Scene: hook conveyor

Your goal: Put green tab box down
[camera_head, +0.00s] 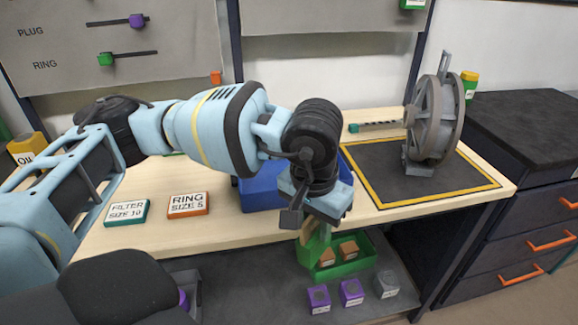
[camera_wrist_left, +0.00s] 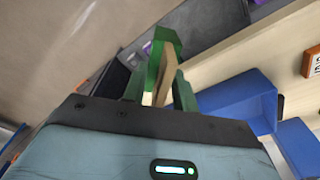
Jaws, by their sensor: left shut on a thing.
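The green tab box (camera_head: 366,262) is an open green bin with small brown blocks (camera_head: 348,248) inside. It shows below the table's front edge, over the dark lower shelf. My left gripper (camera_head: 312,236) points down from above and is shut at the left end of the box. In the left wrist view, green and tan parts (camera_wrist_left: 166,72) show at the jaws. The hand hides part of the grip, and I cannot tell if the box touches the shelf. My right gripper is not in view.
The lower shelf (camera_head: 255,290) carries purple blocks (camera_head: 351,292) and a grey block (camera_head: 386,284) close in front of the box. The wooden table (camera_head: 240,228) above holds a blue bin (camera_head: 262,193), label blocks (camera_head: 188,205) and a grey wheel device (camera_head: 435,115) on a dark mat.

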